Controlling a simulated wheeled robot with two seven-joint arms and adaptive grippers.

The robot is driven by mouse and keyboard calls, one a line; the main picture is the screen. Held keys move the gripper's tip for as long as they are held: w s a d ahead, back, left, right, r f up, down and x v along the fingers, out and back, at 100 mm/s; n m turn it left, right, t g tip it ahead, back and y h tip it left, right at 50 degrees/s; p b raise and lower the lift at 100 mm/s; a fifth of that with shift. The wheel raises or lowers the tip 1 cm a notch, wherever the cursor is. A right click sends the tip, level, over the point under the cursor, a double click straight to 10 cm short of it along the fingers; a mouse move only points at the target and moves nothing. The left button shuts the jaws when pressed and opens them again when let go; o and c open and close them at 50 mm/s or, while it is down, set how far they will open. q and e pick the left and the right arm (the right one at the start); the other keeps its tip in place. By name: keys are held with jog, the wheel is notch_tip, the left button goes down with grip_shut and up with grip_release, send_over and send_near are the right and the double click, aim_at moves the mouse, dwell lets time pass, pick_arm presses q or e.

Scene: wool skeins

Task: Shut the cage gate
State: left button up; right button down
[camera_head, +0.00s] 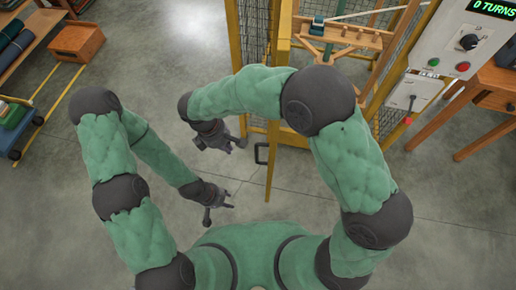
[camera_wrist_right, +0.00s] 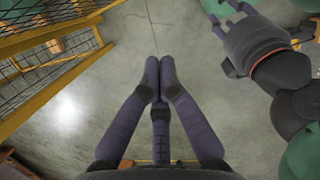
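The cage gate (camera_head: 273,150) is a yellow-framed mesh panel, seen steeply from above in the head view. It seems to stand open, swung out toward me, with a dark U-shaped handle (camera_head: 257,153) on it. My right gripper (camera_head: 240,143) is just left of the handle, apart from it. In the right wrist view its fingertips (camera_wrist_right: 160,72) meet with nothing between them. My left gripper (camera_head: 231,206) is lower, over bare floor left of the gate's lower end.
Inside the cage stands a wooden machine (camera_head: 340,35). Right of the opening is a control panel (camera_head: 463,40) reading "0 TURNS", with a lever box (camera_head: 412,93) below it. A wooden table (camera_head: 490,95) stands at the right. Shelving and a blue cart (camera_head: 15,125) are at the left. The floor around the grippers is clear.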

jog(key=d+f+b, duration=0.5)
jog(key=d+f, duration=0.1)
jog(key=f, duration=0.3)
jog(key=shift+f, duration=0.35)
jog(key=shift+s+d, duration=0.15)
jog(key=shift+d, duration=0.05)
